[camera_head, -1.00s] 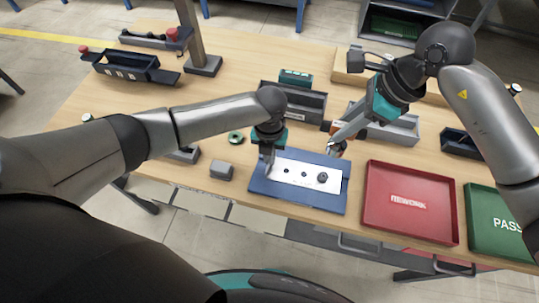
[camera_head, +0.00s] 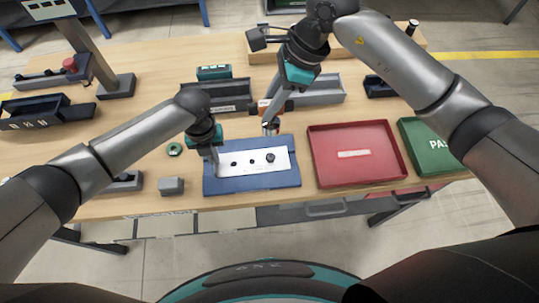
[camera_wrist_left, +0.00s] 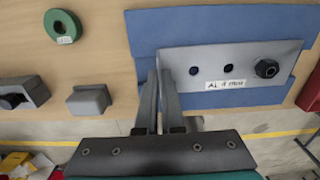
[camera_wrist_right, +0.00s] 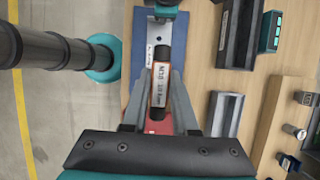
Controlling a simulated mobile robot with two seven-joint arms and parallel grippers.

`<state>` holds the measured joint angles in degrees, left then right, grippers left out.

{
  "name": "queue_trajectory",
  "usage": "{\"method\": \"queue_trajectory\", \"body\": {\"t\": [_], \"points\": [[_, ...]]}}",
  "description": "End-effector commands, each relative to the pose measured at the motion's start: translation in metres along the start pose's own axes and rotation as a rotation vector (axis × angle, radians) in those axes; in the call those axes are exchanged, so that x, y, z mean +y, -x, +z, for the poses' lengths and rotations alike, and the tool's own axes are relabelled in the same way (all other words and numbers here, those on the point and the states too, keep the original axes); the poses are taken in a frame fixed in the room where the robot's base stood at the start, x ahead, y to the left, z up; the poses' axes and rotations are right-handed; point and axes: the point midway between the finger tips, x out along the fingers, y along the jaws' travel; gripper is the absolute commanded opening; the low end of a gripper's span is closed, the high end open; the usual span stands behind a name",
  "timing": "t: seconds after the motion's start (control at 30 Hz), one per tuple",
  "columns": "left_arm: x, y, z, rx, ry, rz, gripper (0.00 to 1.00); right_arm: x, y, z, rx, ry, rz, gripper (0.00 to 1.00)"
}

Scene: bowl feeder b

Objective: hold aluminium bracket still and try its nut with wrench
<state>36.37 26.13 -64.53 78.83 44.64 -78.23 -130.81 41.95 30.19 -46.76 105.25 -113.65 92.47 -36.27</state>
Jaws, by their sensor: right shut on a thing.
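The aluminium bracket (camera_head: 240,164) is a pale flat plate lying on a blue mat (camera_head: 290,178), with dark holes and a black nut (camera_head: 270,158) near its right end. The left wrist view also shows the nut (camera_wrist_left: 266,68). My left gripper (camera_head: 216,163) is at the bracket's left end, its fingers (camera_wrist_left: 160,75) close together beside the edge; whether they grip it is unclear. My right gripper (camera_head: 272,112) is shut on the wrench (camera_wrist_right: 160,75), which has a dark body and an orange-edged label. The wrench is just behind the nut in the head view; contact is not visible.
A red rework tray (camera_head: 313,150) and a green pass tray (camera_head: 407,135) stand right of the mat. A green ring (camera_head: 174,149) and a grey block (camera_head: 171,186) lie to its left. Bins (camera_head: 218,105) stand behind.

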Motion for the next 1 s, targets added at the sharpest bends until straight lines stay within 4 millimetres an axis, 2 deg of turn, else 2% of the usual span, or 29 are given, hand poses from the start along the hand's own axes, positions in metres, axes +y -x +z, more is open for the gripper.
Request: {"method": "queue_trajectory", "body": {"t": [0.43,0.73,0.83,1.0], "points": [[0.000,0.000,0.000,0.000,0.000,-0.001,0.00,0.000,-0.002,-0.001,-0.001,0.000,0.001,0.00],[0.000,0.000,0.000,0.000,0.000,-0.001,0.00,-0.001,-0.064,-0.025,-0.006,0.014,0.014,0.00],[0.000,0.000,0.000,0.000,0.000,-0.001,0.00,0.000,-0.075,-0.030,-0.006,0.022,0.011,0.00],[0.000,0.000,0.000,0.000,0.000,-0.001,0.00,0.000,-0.078,-0.031,-0.006,0.026,0.010,0.00]]}}
